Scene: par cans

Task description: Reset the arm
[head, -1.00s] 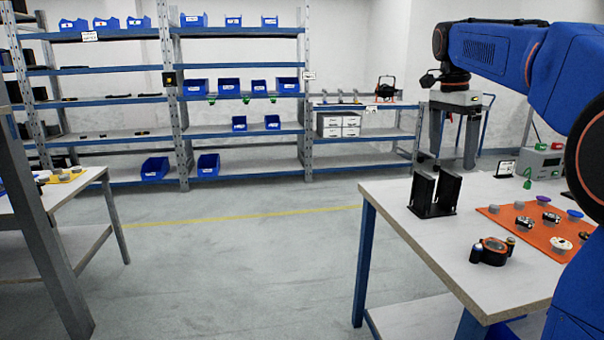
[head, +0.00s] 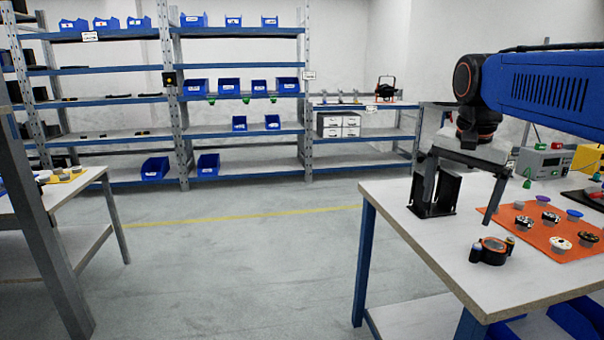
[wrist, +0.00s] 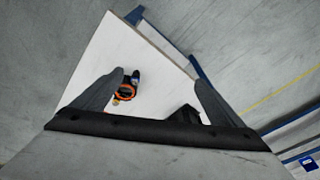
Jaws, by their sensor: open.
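My gripper (head: 458,212) is open and empty, pointing down over the worktable (head: 400,210) at the right in the head view. One finger overlaps the black upright stand (head: 446,192) in the picture; I cannot tell whether they touch. A small black and orange round device (head: 491,251) sits on the table in front of my gripper, apart from it. In the wrist view, both fingers of my gripper (wrist: 158,77) are spread wide. The device (wrist: 127,90) shows beside the left finger, and part of the black stand (wrist: 186,115) shows near the right finger.
An orange mat (head: 548,249) with several small round parts lies on the worktable's right side. A grey unit with coloured knobs (head: 545,162) stands behind it. Shelving with blue bins (head: 155,168) lines the back wall. Another table (head: 90,182) is at the left. The floor between is clear.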

